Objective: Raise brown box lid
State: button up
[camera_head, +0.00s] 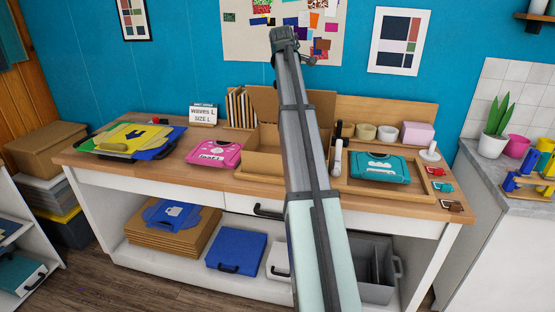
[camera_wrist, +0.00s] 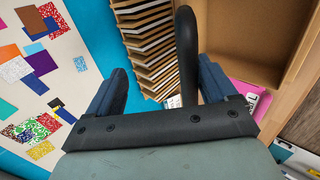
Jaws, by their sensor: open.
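A brown cardboard box (camera_head: 249,161) sits near the middle of the wooden table, partly hidden behind my arm. A brown panel, which looks like its lid (camera_head: 267,103), stands up at the back of the box. The box's inside shows in front of the panel. In the wrist view, brown box-like surfaces (camera_wrist: 238,38) fill the upper right. My gripper (camera_head: 290,42) is high above the table, in front of the pinboard and apart from the box. In the wrist view its two dark fingers (camera_wrist: 163,85) are spread, with nothing held between them.
A pink case (camera_head: 215,153) lies left of the box, and a teal case (camera_head: 378,167) lies in a tray to the right. Upright brown sheets (camera_head: 240,108) stand behind the box. Cups (camera_head: 366,131) and a white bottle (camera_head: 337,158) stand right of my arm.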

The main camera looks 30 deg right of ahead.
jog(key=shift+w, duration=0.1)
jog(key=w+d+r, duration=0.4)
jog(key=w+d, duration=0.5)
jog(key=shift+w+d, duration=0.2)
jog(key=shift+d, duration=0.1)
dwell(1.9)
jog(key=v, duration=0.9)
dwell(0.6)
dwell(0.4)
